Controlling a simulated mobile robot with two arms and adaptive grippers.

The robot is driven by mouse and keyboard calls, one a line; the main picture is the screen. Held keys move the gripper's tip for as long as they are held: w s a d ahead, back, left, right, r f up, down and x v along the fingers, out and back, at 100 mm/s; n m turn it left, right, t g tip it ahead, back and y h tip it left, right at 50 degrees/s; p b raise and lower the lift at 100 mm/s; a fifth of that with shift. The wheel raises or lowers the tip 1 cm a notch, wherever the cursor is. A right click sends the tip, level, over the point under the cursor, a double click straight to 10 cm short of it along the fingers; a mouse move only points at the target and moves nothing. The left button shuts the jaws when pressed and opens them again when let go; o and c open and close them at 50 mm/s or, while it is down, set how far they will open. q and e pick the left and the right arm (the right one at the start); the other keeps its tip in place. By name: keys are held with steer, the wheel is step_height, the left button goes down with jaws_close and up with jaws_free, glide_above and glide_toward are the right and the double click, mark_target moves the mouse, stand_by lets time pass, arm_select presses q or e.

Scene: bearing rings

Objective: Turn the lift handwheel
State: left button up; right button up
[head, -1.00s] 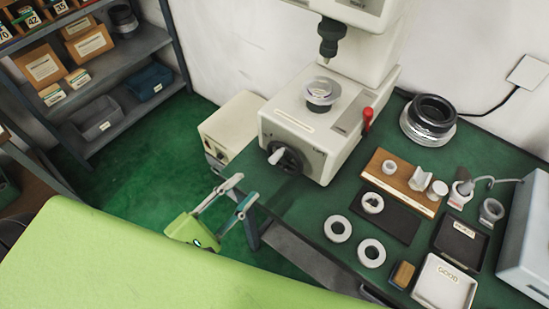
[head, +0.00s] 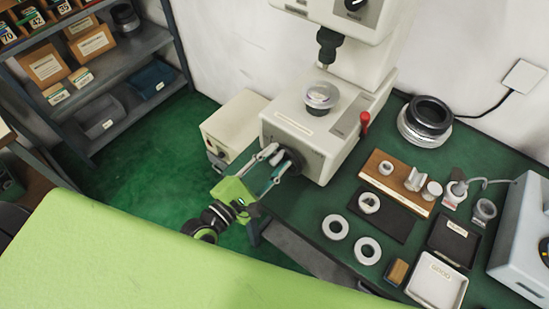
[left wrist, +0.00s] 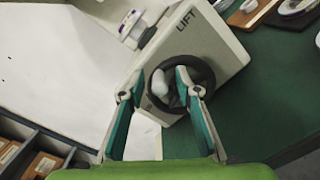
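The lift handwheel (head: 294,158) is a dark wheel on the front of the cream machine (head: 318,125), partly hidden by my left gripper in the head view. In the left wrist view the black wheel (left wrist: 208,73) sits below the LIFT label (left wrist: 185,20), and its pale handle (left wrist: 160,83) shows between my fingers. My left gripper (head: 274,162) is open at the front of the wheel. Its fingers, which also show in the left wrist view (left wrist: 159,80), stand apart on either side of the handle. I cannot tell whether they touch it. My right gripper is not in view.
The green bench (head: 310,205) holds pale rings (head: 335,227), a wooden block (head: 402,178), trays (head: 439,281) and a grey instrument (head: 525,235) to the right. A cream box (head: 233,128) stands left of the machine. A shelf (head: 125,65) is at far left.

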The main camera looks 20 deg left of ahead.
arm_select(q)
jaws_close()
steer(key=shift+d, duration=0.1)
